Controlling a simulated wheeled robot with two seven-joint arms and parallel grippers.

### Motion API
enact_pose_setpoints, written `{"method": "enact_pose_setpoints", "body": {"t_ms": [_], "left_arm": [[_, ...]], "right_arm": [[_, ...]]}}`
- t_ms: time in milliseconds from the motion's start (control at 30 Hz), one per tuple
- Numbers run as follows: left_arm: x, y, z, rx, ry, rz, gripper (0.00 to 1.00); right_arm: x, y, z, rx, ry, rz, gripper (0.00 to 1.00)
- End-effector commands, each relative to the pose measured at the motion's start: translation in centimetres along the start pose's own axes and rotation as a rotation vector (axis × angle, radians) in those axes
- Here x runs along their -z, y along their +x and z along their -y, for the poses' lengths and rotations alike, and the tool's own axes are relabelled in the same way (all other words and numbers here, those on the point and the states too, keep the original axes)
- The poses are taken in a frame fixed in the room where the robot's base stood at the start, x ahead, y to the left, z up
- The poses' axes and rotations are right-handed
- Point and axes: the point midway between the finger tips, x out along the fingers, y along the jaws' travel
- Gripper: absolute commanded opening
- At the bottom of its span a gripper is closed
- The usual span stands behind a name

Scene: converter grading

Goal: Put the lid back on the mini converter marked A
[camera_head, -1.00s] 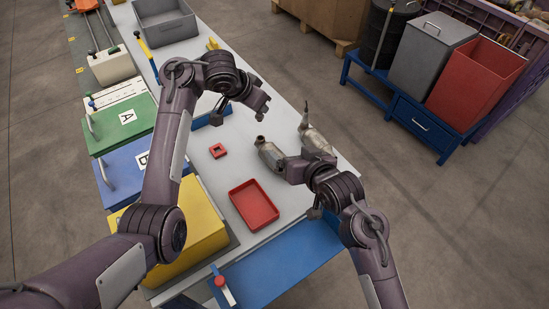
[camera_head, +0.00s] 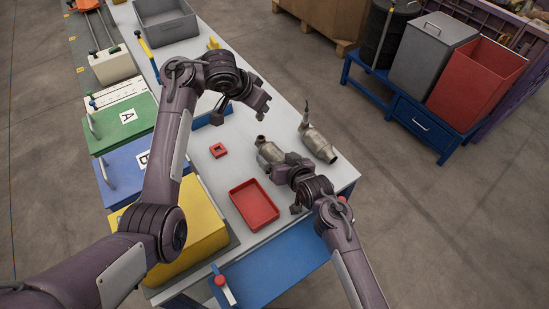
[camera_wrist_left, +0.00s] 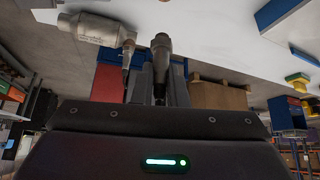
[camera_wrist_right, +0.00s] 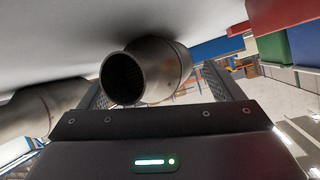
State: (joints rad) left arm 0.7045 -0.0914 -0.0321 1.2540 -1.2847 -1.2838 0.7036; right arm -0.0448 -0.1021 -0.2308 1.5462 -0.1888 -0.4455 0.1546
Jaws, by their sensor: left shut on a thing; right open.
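A green box (camera_head: 125,121) with a white plate marked A stands at the bench's left side, its handle on the left. Two silver metal converters lie on the white bench: a near one (camera_head: 268,150) and a far one (camera_head: 318,145). My left gripper (camera_head: 263,106) is above the bench, shut on a dark cylindrical piece (camera_wrist_left: 161,43), seen in the left wrist view. My right gripper (camera_head: 281,166) is open beside the near converter. In the right wrist view, a converter's open round end (camera_wrist_right: 146,72) shows between the spread fingers; contact cannot be told.
A blue box (camera_head: 135,172) marked B and a yellow box (camera_head: 190,222) stand nearer along the left side. A red tray (camera_head: 254,204) and a small red square ring (camera_head: 218,150) lie on the bench. A grey bin (camera_head: 165,20) stands at the back.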

Motion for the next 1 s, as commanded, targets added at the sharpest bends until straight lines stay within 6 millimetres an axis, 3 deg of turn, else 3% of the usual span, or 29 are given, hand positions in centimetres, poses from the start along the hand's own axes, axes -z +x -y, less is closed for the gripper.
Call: {"method": "enact_pose_setpoints", "body": {"t_ms": [233, 767, 867, 1000], "left_arm": [[0.0, 0.0, 0.0, 0.000, 0.000, 0.000, 0.00], [0.0, 0.0, 0.0, 0.000, 0.000, 0.000, 0.00], [-0.1, 0.1, 0.0, 0.000, 0.000, 0.000, 0.00], [-0.8, 1.8, -0.1, -0.001, -0.001, 0.005, 0.00]], "right_arm": [[0.1, 0.0, 0.0, 0.000, 0.000, -0.001, 0.86], [0.0, 0.0, -0.1, -0.001, 0.000, 0.000, 0.16], [0.0, 0.0, -0.1, -0.001, 0.000, 0.001, 0.13], [-0.1, 0.0, -0.1, -0.002, 0.001, 0.002, 0.13]]}}
